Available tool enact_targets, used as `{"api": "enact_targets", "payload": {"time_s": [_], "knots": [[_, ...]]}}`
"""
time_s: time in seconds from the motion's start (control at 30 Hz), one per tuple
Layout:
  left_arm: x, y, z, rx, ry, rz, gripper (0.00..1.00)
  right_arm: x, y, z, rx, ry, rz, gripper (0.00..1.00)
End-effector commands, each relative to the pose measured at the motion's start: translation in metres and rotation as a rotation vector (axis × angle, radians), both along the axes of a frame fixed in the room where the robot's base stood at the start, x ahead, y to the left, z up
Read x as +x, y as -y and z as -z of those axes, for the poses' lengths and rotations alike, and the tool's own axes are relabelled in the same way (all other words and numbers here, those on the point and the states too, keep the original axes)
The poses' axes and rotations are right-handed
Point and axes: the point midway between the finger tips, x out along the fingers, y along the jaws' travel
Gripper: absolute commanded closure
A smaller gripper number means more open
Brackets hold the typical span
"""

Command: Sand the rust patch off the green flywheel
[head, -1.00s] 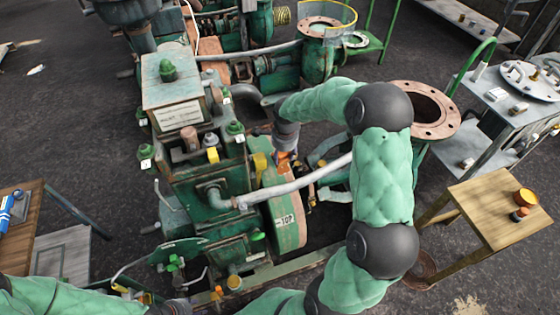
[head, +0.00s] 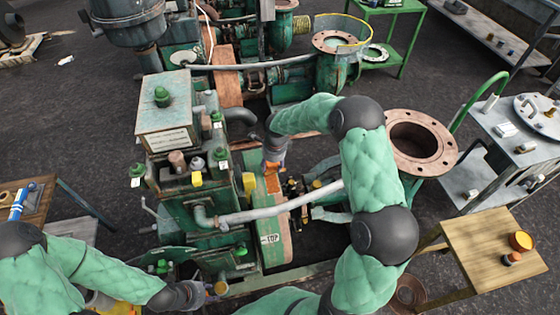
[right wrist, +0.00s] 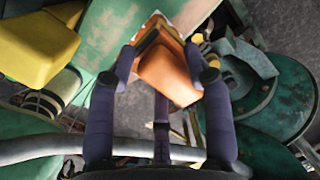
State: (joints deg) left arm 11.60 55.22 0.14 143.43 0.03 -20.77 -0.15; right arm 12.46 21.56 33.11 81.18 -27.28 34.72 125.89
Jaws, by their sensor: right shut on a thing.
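The green flywheel (head: 271,220) stands upright in the pump set, with a TOP label on its rim and a brown edge along its right side. My right gripper (head: 273,163) is at the far upper part of the flywheel, shut on an orange block (right wrist: 168,72). In the right wrist view the block sits between the fingers, beside a green surface (right wrist: 121,28) with pinkish-brown worn spots. I cannot tell whether the block touches it, or which spot is the rust patch. My left gripper (head: 208,294) is low, near the front of the machine; its fingers are too small to read.
A grey pipe (head: 285,208) crosses in front of the flywheel. A yellow part (right wrist: 35,40) is close left of my right gripper. Dark floor lies between.

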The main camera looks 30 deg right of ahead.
Motion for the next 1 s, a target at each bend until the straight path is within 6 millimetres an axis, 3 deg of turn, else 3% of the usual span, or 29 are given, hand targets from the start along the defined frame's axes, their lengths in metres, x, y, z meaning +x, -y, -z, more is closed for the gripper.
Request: {"api": "enact_targets", "payload": {"time_s": [0.43,0.77,1.0], "knots": [[0.000,0.000,0.008,0.000,0.000,0.000,0.60,0.001,0.001,0.001,0.000,0.003,0.006,1.00],[0.000,0.000,0.034,0.000,0.000,0.000,0.60,0.005,0.002,0.035,0.000,0.001,0.006,1.00],[0.000,0.000,0.040,0.000,0.000,0.000,0.60,0.012,-0.025,0.030,0.001,0.002,0.004,1.00]]}}
